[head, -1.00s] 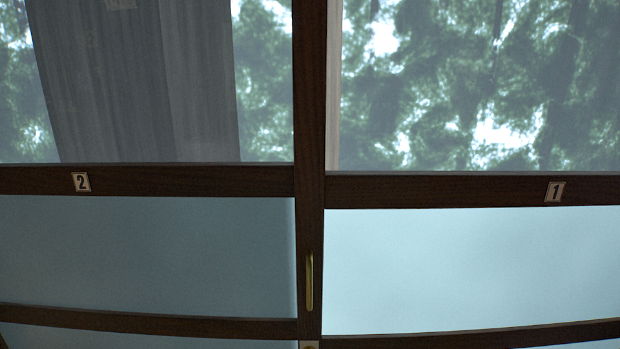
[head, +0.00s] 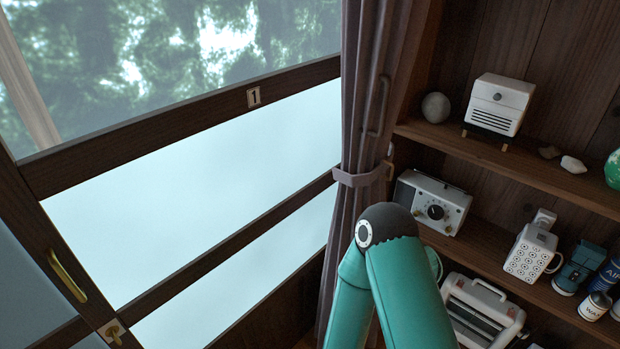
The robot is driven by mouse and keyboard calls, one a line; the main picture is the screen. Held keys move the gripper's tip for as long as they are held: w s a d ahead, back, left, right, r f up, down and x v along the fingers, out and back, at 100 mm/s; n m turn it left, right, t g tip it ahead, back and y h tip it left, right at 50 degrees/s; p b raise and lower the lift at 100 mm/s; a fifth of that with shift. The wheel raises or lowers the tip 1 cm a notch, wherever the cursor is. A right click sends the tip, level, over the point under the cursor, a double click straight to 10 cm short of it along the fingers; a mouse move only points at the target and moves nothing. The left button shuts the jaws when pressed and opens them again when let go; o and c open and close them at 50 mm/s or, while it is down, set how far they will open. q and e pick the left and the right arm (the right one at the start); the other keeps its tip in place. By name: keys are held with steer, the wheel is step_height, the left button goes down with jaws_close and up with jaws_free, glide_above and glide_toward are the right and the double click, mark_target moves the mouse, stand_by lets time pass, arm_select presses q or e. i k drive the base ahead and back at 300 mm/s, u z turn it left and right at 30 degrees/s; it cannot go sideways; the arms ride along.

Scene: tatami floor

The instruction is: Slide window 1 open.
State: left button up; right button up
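Window 1 (head: 190,190) fills the left of the head view, a dark wooden frame with frosted lower panes and a clear upper pane showing trees. Its number tag (head: 254,97) sits on the middle rail. A brass pull handle (head: 67,276) is on the upright stile at the lower left, with a small brass fitting (head: 114,331) below it. The stile meets the neighbouring panel at the left edge. A green arm link of mine shows at lower centre, in front of the curtain and shelves. Neither gripper is in view.
A tied grey curtain (head: 360,130) hangs at the window's right side, held by a tieback (head: 362,177).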

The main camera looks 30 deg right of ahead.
mark_target(203, 221)
steer(key=z, duration=0.2)
steer(key=k, duration=1.1)
steer(key=u, duration=1.1)
steer(key=i, duration=1.1)
steer(key=z, duration=0.4)
